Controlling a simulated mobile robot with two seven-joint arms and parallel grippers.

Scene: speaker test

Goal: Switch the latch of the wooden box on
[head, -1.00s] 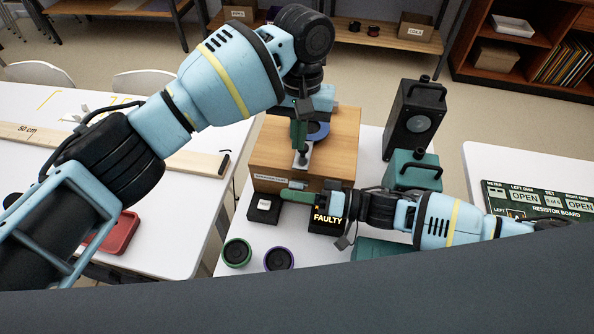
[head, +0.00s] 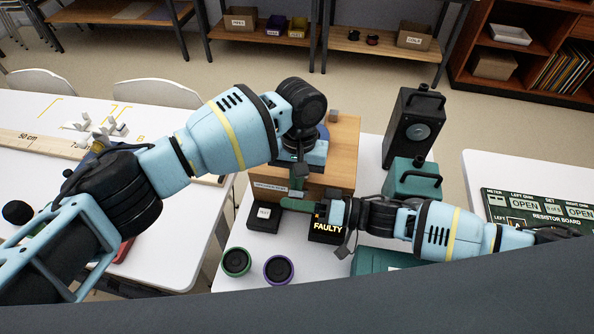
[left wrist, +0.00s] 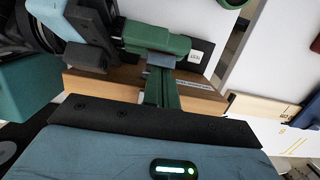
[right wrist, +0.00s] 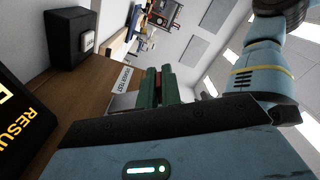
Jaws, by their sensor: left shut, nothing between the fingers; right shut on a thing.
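The wooden box (head: 343,150) stands on the white table, with a label on its front; its front also shows in the right wrist view (right wrist: 100,95). I cannot make out the latch clearly. My left gripper (head: 297,184) is shut and empty, pointing down at the box's front edge, just above my right gripper. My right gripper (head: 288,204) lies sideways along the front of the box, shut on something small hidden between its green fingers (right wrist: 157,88). In the left wrist view the right gripper (left wrist: 150,38) lies close beyond the left fingertips (left wrist: 160,80).
A black block (head: 263,218) and the FAULTY block (head: 327,229) sit before the box. Green-rimmed (head: 236,262) and purple-rimmed (head: 279,268) round pieces lie nearer. A black speaker (head: 413,126) and green case (head: 412,181) stand at right.

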